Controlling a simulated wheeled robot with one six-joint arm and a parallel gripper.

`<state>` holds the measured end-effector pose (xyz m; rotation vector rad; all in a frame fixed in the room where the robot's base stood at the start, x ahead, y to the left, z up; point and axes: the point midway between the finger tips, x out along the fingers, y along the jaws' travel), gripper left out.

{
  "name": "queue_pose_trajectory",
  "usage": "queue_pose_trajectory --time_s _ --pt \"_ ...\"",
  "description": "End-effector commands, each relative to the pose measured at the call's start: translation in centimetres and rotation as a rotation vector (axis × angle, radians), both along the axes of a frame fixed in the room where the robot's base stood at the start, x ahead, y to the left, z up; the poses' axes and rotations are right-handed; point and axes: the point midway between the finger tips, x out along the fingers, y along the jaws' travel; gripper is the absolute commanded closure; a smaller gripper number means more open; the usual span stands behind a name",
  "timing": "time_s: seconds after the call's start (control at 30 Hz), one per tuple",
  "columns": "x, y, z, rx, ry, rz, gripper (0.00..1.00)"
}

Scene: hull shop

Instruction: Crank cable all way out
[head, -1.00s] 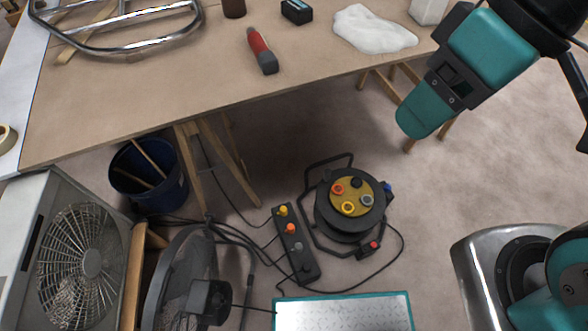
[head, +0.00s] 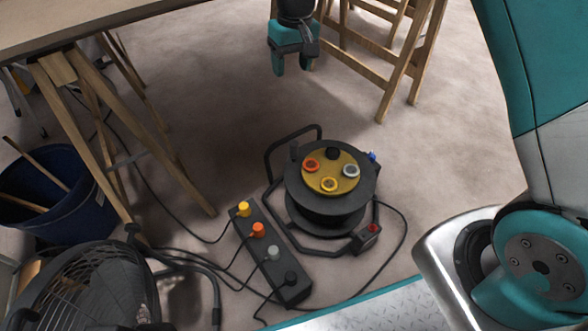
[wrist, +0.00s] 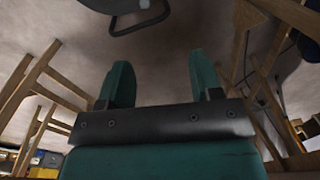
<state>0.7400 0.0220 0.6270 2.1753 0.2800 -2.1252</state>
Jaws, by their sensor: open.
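The cable reel (head: 330,190) stands on the floor in the middle of the head view. It has a black drum, a yellow top plate with several coloured sockets, and a black tube frame. Black cable (head: 402,240) runs from the reel over the floor. My gripper (head: 292,68) is open and empty, above and behind the reel, apart from it. In the wrist view its two teal fingers (wrist: 155,85) are spread, with part of a dark tube frame (wrist: 140,18) at the top.
A black power strip (head: 268,252) with coloured plugs lies left of the reel. A wooden table (head: 90,18) on trestles, a blue bucket (head: 60,205) and a fan (head: 85,290) are at left. Wooden trestle legs (head: 390,65) stand behind. Bare floor lies right of the reel.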

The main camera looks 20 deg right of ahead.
Motion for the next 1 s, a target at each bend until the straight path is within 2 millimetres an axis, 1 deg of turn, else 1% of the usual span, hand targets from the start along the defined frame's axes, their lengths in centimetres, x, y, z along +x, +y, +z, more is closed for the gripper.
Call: queue_pose_trajectory --time_s 0.03,0.07,0.1,0.2,0.3,0.4,0.57,0.67,1.0 --pt "1.2 -0.4 -5.5 -0.013 0.007 -0.021 0.41" --pt "1.9 -0.6 -7.2 -0.021 0.009 -0.034 0.41" --pt "2.6 -0.9 -9.3 -0.030 0.012 -0.049 0.41" --pt "4.0 -1.4 -13.4 -0.049 0.016 -0.081 0.41" --pt "4.8 -1.8 -15.9 -0.062 0.019 -0.102 0.41" --pt "5.2 -2.0 -17.1 -0.067 0.020 -0.112 0.41" --pt "5.3 -2.1 -18.8 -0.069 0.022 -0.115 0.41" --pt "5.2 -2.1 -20.8 -0.069 0.023 -0.114 0.41" --pt "5.2 -2.0 -28.7 -0.069 0.023 -0.113 0.41"
